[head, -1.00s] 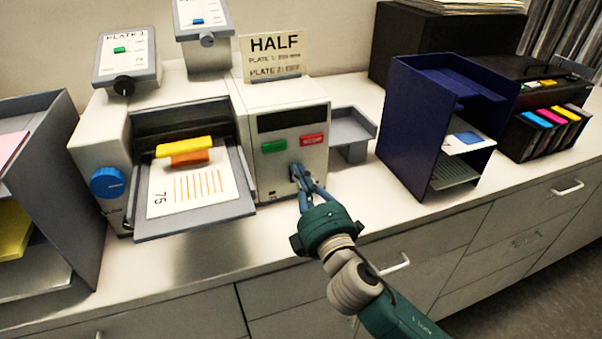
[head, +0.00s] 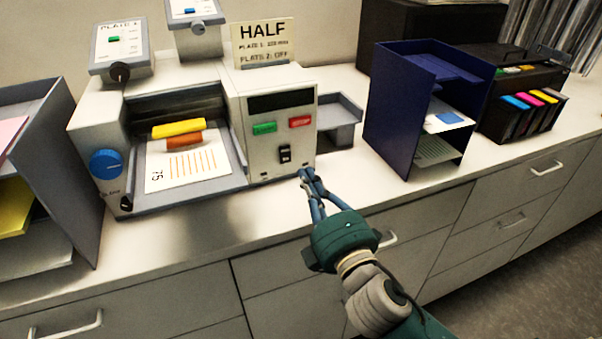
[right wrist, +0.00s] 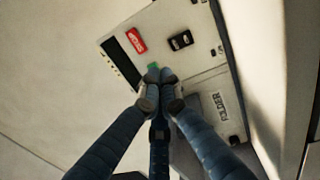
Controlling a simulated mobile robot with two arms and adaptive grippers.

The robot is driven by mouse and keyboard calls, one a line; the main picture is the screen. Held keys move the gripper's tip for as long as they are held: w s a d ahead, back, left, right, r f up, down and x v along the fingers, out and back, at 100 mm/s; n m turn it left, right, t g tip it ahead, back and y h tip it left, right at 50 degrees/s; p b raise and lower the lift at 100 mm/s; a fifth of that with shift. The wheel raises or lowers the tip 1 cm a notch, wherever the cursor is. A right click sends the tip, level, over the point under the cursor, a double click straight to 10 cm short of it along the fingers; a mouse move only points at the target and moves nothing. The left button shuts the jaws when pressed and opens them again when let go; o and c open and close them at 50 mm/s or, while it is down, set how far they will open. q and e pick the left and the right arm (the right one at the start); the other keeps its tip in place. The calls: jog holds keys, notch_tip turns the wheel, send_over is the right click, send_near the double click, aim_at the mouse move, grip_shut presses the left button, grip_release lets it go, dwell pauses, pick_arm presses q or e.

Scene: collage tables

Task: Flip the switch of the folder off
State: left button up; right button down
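The folder (head: 256,160) is a white machine with a dark display (head: 280,101), a green button (head: 264,128) and a red button (head: 300,122). Its switch (head: 285,153) is a black rocker low on the front panel, in plain view; I cannot tell surely which way it is set. The switch also shows in the right wrist view (right wrist: 180,40). My right gripper (head: 305,174) is just right of and below the switch, apart from it. Its fingertips (right wrist: 159,75) are together and hold nothing; they partly cover the green button in the wrist view. My left gripper is out of view.
A paper tray (head: 190,201) with a printed sheet sticks out left of the panel. A blue dial (head: 106,163) is on the machine's left. A navy shelf unit (head: 392,120) stands to the right, with a black printer (head: 520,85) beyond. A grey rack (head: 75,150) stands far left.

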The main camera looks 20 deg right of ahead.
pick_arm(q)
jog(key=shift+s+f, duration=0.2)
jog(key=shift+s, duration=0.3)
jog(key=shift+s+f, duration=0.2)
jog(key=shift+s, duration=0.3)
pick_arm(e)
jog(key=shift+s+r, duration=0.15)
jog(key=shift+s, duration=0.6)
jog(key=shift+s+r, duration=0.15)
jog(key=shift+s, duration=0.6)
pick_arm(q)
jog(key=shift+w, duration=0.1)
